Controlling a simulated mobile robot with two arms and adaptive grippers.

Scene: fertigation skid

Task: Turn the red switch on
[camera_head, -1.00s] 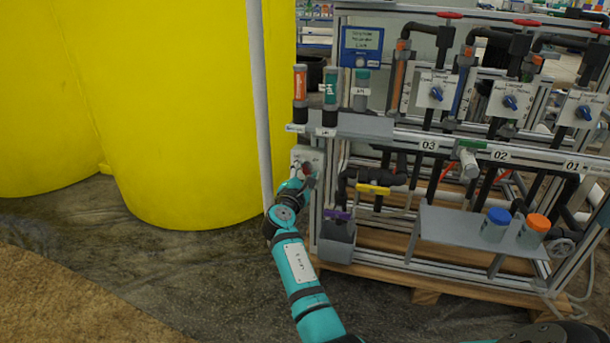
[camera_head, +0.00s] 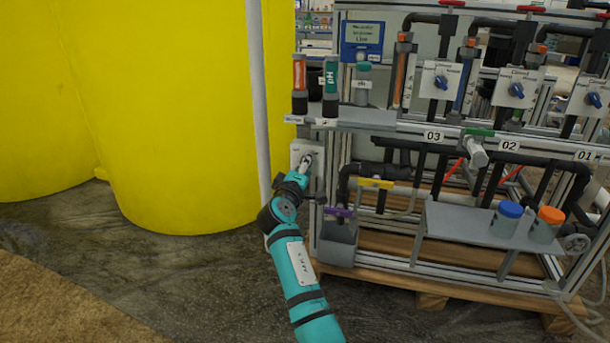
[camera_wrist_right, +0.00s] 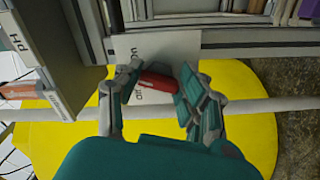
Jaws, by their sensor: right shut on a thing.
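The red switch (camera_wrist_right: 158,84) shows in the right wrist view as a red handle on a white plate (camera_wrist_right: 150,48) with small lettering, "on" at one side. In the head view the plate (camera_head: 299,148) is on the skid's left post, and the red handle is hidden by the gripper. My right gripper (camera_head: 306,161) reaches up to the plate. In the wrist view its two fingers (camera_wrist_right: 157,80) are on either side of the red handle, shut on it. The handle lies slanted between them. My left gripper is not in view.
A large yellow tank (camera_head: 165,120) and a pale upright pole (camera_head: 259,90) stand left of the switch. The pH bottle (camera_head: 331,85) and an orange-topped bottle (camera_head: 299,80) sit above it. A grey cup (camera_head: 338,242) and yellow-handled valve (camera_head: 376,183) are right of my arm.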

